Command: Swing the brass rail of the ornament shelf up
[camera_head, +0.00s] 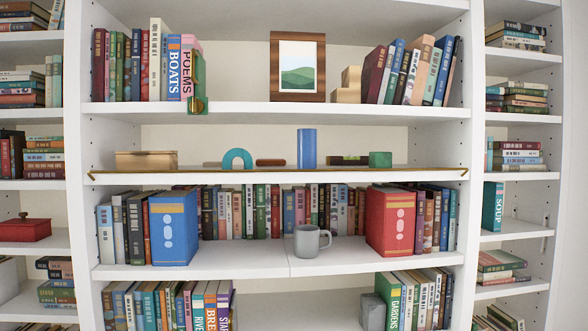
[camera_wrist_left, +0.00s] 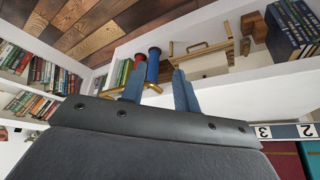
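The ornament shelf (camera_head: 230,180) is the middle shelf in the head view. Its thin brass rail (camera_head: 215,171) runs low along the front edge, with a small angled end piece at each side. Behind it stand a wooden box, a teal arch (camera_head: 237,158), a blue cylinder (camera_head: 307,148) and a green block (camera_head: 380,159). My left gripper (camera_wrist_left: 159,68) shows only in the left wrist view; its two blue-grey fingers are apart, with nothing clearly held between them. I cannot tell whether the brass-coloured bars in that view are this rail. My right gripper is in neither view.
Above is a shelf with books and a framed picture (camera_head: 298,66). Below stand a blue box (camera_head: 173,228), a grey mug (camera_head: 311,241) and a red box (camera_head: 390,221) before a row of books. White uprights flank the bay. The space before the rail looks clear in the head view.

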